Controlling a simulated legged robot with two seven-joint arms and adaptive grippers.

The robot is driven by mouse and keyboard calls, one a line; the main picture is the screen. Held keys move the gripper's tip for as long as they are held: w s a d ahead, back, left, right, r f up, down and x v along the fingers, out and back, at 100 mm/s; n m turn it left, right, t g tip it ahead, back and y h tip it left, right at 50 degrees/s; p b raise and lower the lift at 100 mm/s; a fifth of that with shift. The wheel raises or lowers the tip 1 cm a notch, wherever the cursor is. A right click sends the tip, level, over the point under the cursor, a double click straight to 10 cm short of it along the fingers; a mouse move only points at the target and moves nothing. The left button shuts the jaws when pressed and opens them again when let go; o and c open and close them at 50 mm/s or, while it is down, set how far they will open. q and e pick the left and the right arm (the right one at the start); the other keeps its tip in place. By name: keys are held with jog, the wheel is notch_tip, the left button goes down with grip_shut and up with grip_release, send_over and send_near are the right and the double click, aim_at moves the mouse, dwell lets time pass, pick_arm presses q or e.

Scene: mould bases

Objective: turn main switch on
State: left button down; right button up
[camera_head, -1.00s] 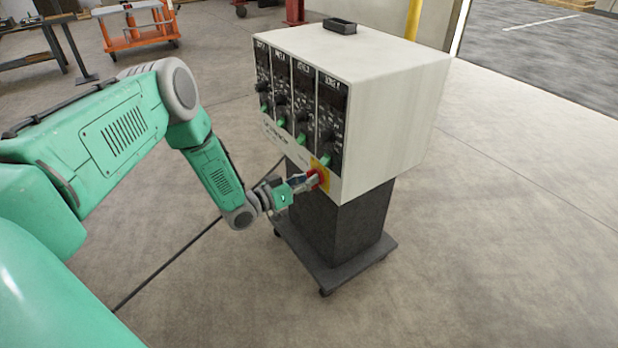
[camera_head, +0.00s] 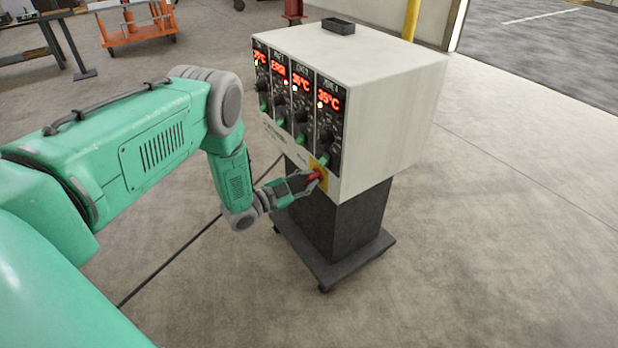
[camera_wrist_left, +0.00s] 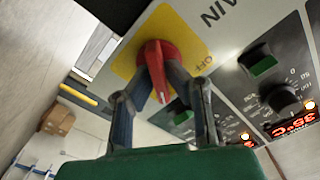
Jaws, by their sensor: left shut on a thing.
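The main switch is a red rotary knob (camera_head: 316,175) on a yellow plate (camera_head: 321,180) at the lower front corner of the white control cabinet (camera_head: 385,110). My left gripper (camera_head: 308,179) is at the knob, its fingers on both sides of it. In the left wrist view the red knob (camera_wrist_left: 157,68) sits between the two fingers (camera_wrist_left: 165,85), and the yellow plate (camera_wrist_left: 188,42) reads OFF near its edge. The cabinet's displays (camera_head: 328,99) are lit red, several showing temperatures such as 35°C. My right gripper is not in view.
The cabinet stands on a dark wheeled pedestal (camera_head: 345,220). A small black tray (camera_head: 338,26) lies on its top. A dark cable (camera_head: 190,245) runs across the floor. An orange cart (camera_head: 138,28) stands at the back left. The floor right of the cabinet is clear.

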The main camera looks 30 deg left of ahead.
pick_arm(q)
jog(key=shift+m, duration=0.9)
jog(key=c, duration=1.6)
grip_release()
jog(key=shift+f, duration=0.1)
jog(key=shift+w+f, duration=0.1)
jog(key=v, duration=1.2)
